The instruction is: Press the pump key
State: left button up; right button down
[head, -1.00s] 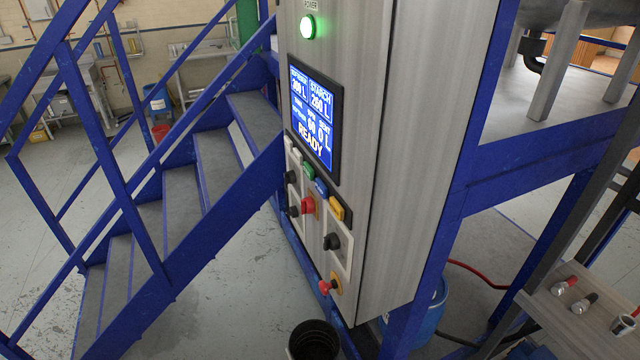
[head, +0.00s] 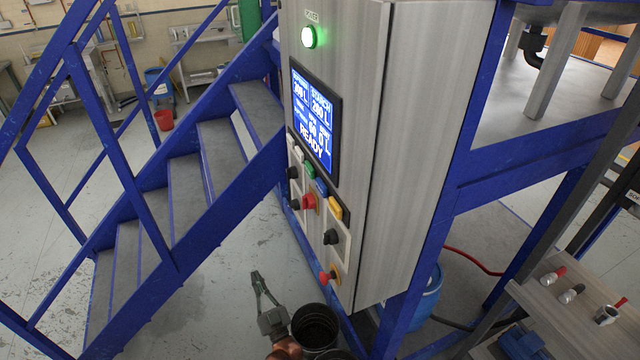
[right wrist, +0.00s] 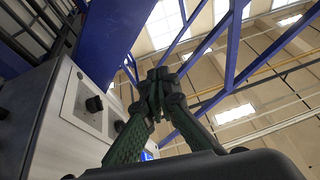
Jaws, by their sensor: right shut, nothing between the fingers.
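The control cabinet's front panel carries a column of coloured keys: a green key (head: 309,171), a blue key (head: 321,187) and a yellow key (head: 335,205), with pale keys beside them. Their labels are too small to read, so I cannot tell which is the pump key. The lit screen (head: 314,120) above them reads READY. My right gripper (head: 256,274) is shut and empty, below and to the left of the panel, apart from it. In the right wrist view its fingers (right wrist: 160,76) meet at the tips, with the panel at the left. My left gripper is not in view.
Blue-railed stairs (head: 172,190) stand left of the cabinet. A shelf with small items (head: 571,294) is at the right.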

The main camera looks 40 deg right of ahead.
aim_at(322, 187)
jog(key=s+d+r+m+g+h+p, duration=0.1)
jog(key=s+r+m+g+h+p, duration=0.1)
jog(key=r+m, duration=0.5)
jog(key=s+d+r+m+g+h+p, duration=0.1)
jog(key=s+r+m+g+h+p, duration=0.2)
jog(key=r, duration=1.6)
jog(key=s+d+r+m+g+h+p, duration=0.1)
jog(key=s+r+m+g+h+p, duration=0.1)
jog(key=s+r+m+g+h, duration=0.3)
notch_tip(322, 187, up, 8)
jog(key=m+g+h, duration=0.2)
jog(key=m+h, duration=0.2)
jog(key=m, duration=0.2)
jog(key=shift+d+p, duration=0.35)
jog(key=shift+d, duration=0.05)
jog(key=shift+s+d, duration=0.1)
jog(key=shift+d, duration=0.05)
jog(key=s+d, duration=0.2)
jog(key=d, duration=0.6)
jog(key=shift+d+b, duration=0.15)
jog(key=shift+b, duration=0.15)
